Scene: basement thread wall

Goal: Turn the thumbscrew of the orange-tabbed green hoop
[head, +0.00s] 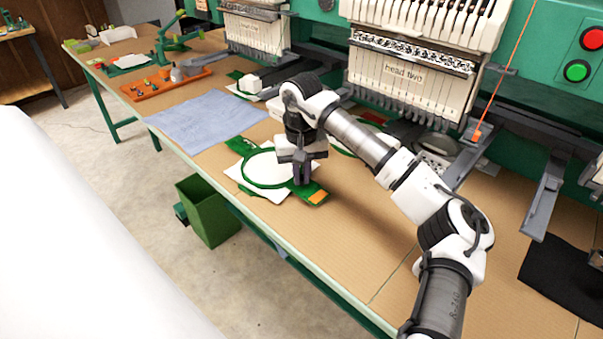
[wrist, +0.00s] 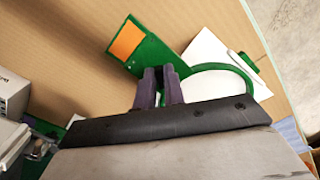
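The green hoop (head: 262,187) lies on white cloth (head: 275,193) near the table's front edge. Its green bracket carries an orange tab (head: 317,197). In the wrist view the hoop's ring (wrist: 216,68) is right of my fingers and the orange tab (wrist: 126,41) is up and left. My gripper (head: 302,181) points down over the join of ring and bracket. Its dark fingers (wrist: 160,72) are close together at that join in the wrist view. The thumbscrew is hidden, so I cannot tell whether the fingers hold it.
Another green hoop (head: 343,151) lies behind my arm, under the embroidery head (head: 402,77). A blue cloth (head: 207,120) and an orange tray (head: 165,88) lie farther left. A green bin (head: 208,215) stands on the floor.

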